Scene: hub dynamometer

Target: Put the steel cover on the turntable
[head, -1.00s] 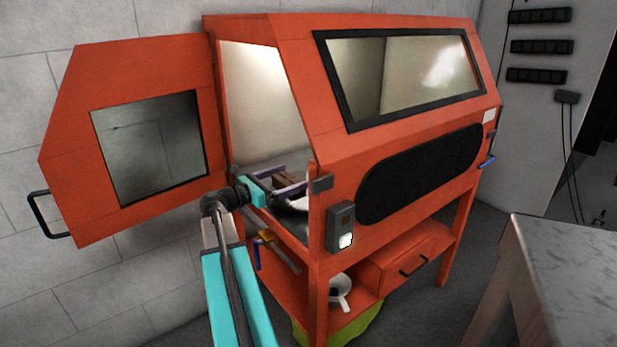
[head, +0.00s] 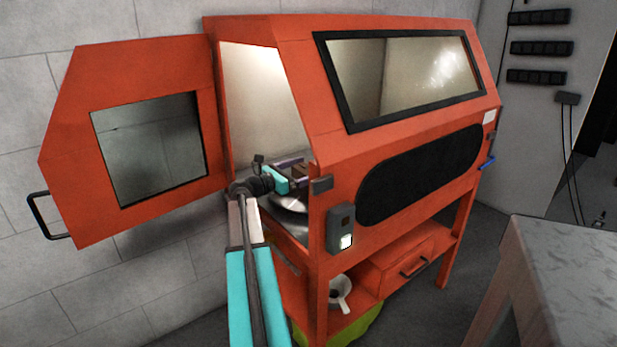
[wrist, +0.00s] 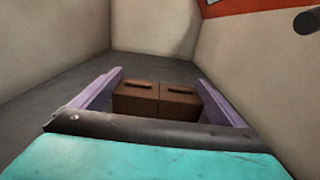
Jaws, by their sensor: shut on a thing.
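My gripper (head: 298,174) is inside the orange cabinet, reached through its open left side. In the wrist view, its lavender fingers run forward and its brown fingertip blocks (wrist: 156,101) meet almost side by side. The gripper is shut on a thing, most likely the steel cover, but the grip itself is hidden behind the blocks. A shiny pale round surface (head: 290,203) shows just below the gripper in the head view. I cannot tell whether it is the steel cover or the turntable, nor whether anything touches there. The wrist view shows no disc.
The orange cabinet (head: 300,95) has its side door (head: 60,130) swung open to the left. The opening's front post, with a grey switch box (head: 340,228), stands close right of my arm. A pale funnel-like item (head: 340,290) is on the lower shelf. A grey table (head: 570,270) stands at right.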

